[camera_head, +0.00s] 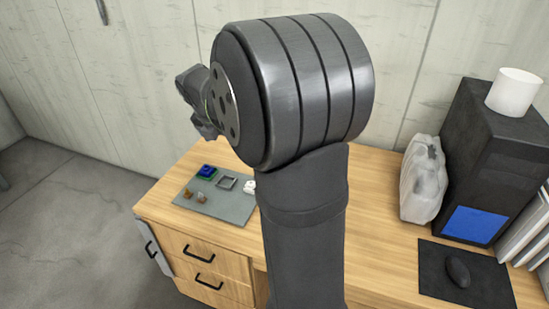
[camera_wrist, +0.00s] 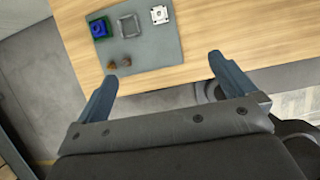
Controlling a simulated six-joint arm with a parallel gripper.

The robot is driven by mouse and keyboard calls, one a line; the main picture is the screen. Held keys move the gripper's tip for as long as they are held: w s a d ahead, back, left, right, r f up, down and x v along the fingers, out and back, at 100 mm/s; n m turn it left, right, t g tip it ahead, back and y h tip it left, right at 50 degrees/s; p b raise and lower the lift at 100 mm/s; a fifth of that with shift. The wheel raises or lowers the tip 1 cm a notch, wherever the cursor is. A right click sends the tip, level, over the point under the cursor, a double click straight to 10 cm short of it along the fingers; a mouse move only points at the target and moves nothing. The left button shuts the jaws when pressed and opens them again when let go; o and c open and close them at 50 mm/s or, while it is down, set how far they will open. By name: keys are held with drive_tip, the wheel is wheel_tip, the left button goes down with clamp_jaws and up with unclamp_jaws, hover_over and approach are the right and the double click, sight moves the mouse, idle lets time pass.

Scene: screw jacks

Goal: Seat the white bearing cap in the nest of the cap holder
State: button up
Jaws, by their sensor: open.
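A small white square piece (camera_wrist: 160,14) with dark marks, which looks like the bearing cap, lies on the right part of a grey mat; it shows in the head view (camera_head: 250,186), partly hidden by my arm. Beside it is an empty-looking grey square frame (camera_wrist: 129,26), also in the head view (camera_head: 227,183); it may be the cap holder, but I cannot be sure. My gripper (camera_wrist: 162,70) is open and empty, its two blue-grey fingers wide apart, well away from both pieces. In the head view its dark body (camera_head: 197,100) hangs high, left of the wrist.
A blue block with green edges (camera_wrist: 98,28) sits at the mat's left. Two small brown pieces (camera_wrist: 119,65) lie near its front edge. The grey mat (camera_wrist: 155,50) lies on a wooden desk (camera_head: 372,210). A bag (camera_head: 423,180) and black computer tower (camera_head: 490,150) stand right.

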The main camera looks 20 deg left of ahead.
drive_tip(key=c, duration=0.7)
drive_tip(key=w+f+m+g, duration=0.5)
drive_tip(key=w+f+m, duration=0.7)
drive_tip(key=m, duration=0.6)
drive_tip(key=f, duration=0.7)
drive_tip(key=w+f, duration=0.1)
drive_tip(key=f, duration=0.2)
drive_tip(key=shift+d+f, duration=0.25)
drive_tip(key=shift+f, duration=0.15)
drive_tip(key=shift+w+a+f, duration=0.1)
drive_tip(key=shift+a+f, duration=0.05)
drive_tip(key=shift+f, duration=1.2)
drive_tip(key=shift+w+a+f, duration=0.1)
drive_tip(key=shift+a+f, duration=0.05)
drive_tip(key=shift+f, duration=1.15)
